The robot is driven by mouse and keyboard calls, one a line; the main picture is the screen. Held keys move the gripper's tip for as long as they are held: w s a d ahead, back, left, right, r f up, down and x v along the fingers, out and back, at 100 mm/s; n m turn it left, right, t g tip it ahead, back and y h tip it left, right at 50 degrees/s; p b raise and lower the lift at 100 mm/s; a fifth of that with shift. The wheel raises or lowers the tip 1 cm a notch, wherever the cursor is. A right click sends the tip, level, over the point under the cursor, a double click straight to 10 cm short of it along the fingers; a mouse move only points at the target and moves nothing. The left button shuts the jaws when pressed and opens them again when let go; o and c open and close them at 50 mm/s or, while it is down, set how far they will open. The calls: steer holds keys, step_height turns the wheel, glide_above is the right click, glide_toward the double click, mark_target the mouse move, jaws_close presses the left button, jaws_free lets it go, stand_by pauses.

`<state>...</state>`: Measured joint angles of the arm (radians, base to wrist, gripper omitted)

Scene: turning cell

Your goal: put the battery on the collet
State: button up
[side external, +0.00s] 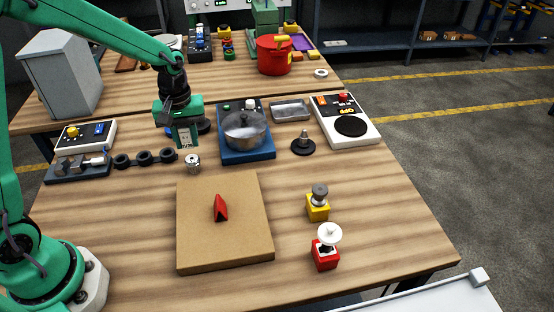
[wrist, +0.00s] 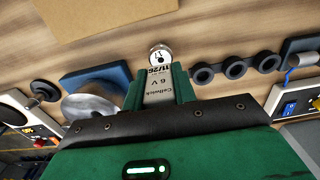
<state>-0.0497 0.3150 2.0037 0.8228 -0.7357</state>
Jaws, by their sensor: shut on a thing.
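In the side view the battery hangs over the table, mostly covered by the fingers. The collet (side external: 192,164), a small silvery cylinder with a hole in its top, stands on the table just below and slightly right of the gripper. In the wrist view the collet (wrist: 160,55) shows just past the battery's far end. The exact gap between them is unclear.
Black rings (side external: 144,158) lie in a row left of the collet. A brown board (side external: 195,245) with a red wedge (side external: 220,207) lies in front. Yellow (side external: 317,212) and red (side external: 324,256) blocks stand at front right.

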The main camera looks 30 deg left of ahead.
mark_target(189, 148)
steer(key=shift+f, duration=1.95)
steer(key=shift+f, duration=0.2)
steer(key=o, duration=1)
steer(key=shift+o, duration=0.2)
steer(key=shift+r, duration=0.1)
step_height(189, 148, up, 12)
steer(key=shift+r, duration=0.1)
steer(key=shift+s, duration=0.1)
